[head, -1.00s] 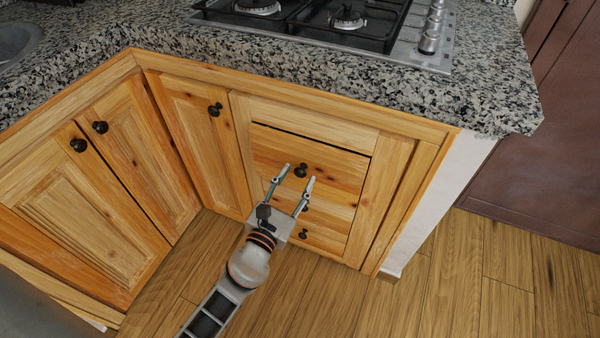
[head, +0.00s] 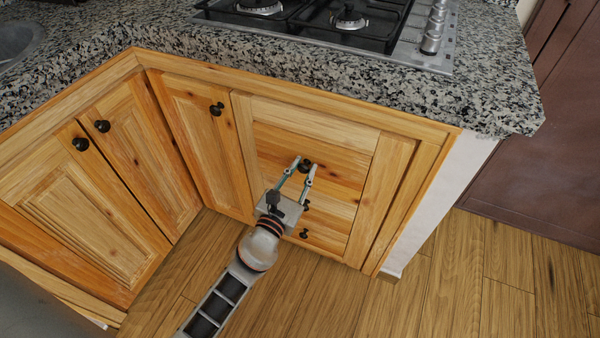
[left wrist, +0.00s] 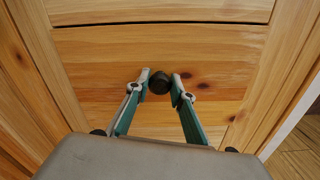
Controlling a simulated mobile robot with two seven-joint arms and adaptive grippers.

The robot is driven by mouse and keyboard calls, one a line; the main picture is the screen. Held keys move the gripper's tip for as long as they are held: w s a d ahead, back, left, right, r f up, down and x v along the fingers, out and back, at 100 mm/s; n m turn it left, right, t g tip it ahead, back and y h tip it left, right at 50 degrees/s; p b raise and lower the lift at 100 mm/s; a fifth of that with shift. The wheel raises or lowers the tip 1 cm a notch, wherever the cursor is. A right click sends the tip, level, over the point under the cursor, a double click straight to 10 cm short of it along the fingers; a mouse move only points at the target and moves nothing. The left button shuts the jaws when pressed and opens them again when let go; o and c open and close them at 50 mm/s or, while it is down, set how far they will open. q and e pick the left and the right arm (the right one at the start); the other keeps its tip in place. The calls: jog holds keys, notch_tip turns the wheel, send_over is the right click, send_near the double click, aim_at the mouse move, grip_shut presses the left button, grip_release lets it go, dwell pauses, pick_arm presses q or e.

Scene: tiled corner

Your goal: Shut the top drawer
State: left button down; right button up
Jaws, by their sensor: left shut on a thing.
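The top drawer (head: 340,160) is the upper of the stacked wooden drawer fronts under the hob. In the head view its front looks flush with the cabinet frame, with no dark gap above it. Its round dark knob (head: 305,166) also shows in the left wrist view (left wrist: 159,82). My left gripper (head: 304,168) reaches the knob from below, with one fingertip on each side. The left wrist view shows the fingers (left wrist: 161,84) closed around the knob. My right gripper is not in view.
Lower drawer knobs (head: 304,233) sit below my gripper. Wooden cupboard doors (head: 190,140) with dark knobs stand to the left. A granite counter (head: 400,95) with a gas hob overhangs the drawers. Wooden floor (head: 470,270) is free at the right.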

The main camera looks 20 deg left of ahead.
pick_arm(q)
jog(key=shift+w+r, duration=0.15)
jog(key=shift+w, duration=0.5)
jog(key=c, duration=1.7)
grip_release()
jog(key=shift+w, duration=0.1)
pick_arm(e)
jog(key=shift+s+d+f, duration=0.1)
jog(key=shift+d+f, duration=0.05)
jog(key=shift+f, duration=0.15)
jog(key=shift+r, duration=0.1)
pick_arm(q)
jog(key=s, duration=1.2)
jog(key=shift+s+a, duration=0.1)
jog(key=shift+a, duration=0.1)
